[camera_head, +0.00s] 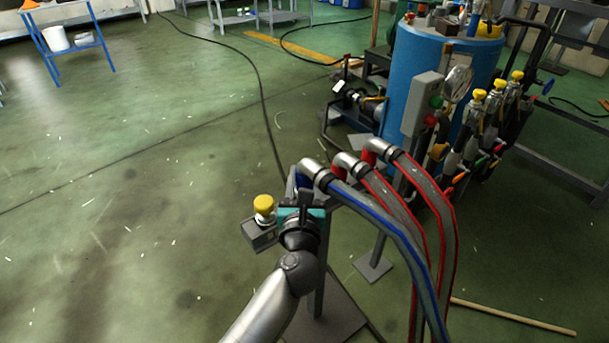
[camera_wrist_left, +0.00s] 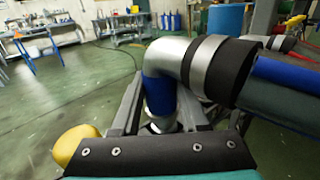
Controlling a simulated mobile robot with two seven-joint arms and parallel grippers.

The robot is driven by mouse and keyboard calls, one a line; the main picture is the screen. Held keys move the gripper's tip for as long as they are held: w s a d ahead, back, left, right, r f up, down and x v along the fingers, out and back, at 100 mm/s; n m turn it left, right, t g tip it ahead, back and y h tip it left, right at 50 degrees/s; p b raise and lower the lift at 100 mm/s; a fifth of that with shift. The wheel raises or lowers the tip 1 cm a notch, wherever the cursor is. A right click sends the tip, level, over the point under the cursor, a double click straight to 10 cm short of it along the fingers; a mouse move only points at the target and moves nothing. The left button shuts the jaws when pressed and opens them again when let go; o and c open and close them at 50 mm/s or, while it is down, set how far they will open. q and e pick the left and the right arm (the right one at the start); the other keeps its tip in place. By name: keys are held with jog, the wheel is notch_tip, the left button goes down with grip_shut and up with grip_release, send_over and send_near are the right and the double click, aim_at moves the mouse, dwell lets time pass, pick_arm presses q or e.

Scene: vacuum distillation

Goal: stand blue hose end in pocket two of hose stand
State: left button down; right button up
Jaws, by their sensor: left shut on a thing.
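The blue hose (camera_head: 385,222) is dark grey with a blue stripe and ends in a silver elbow (camera_head: 313,172). In the left wrist view, the elbow (camera_wrist_left: 172,58) bends down into a blue end piece (camera_wrist_left: 159,95). My left gripper (camera_head: 303,194) is shut on this end piece, with one finger on each side. A silver ring (camera_wrist_left: 160,127) shows below it; whether the end sits in a pocket is hidden. The hose stand (camera_head: 320,285) is a grey post on a base plate, largely behind my gripper. My right gripper is out of view.
Two red-striped hoses (camera_head: 437,190) with silver elbows stand close to the right. A yellow knob (camera_head: 263,204) on a grey block is left of my gripper. A blue tank (camera_head: 440,90) with valves stands behind. A wooden stick (camera_head: 515,317) lies right; the left floor is mostly clear.

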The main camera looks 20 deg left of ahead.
pick_arm(q)
jog(key=shift+f+b, duration=1.15)
jog(key=shift+f, duration=0.2)
jog(key=c, duration=0.6)
grip_release()
jog(key=shift+o, duration=1.3)
jog(key=shift+f, duration=0.1)
jog(key=p+v, duration=0.1)
jog(key=v, duration=1.1)
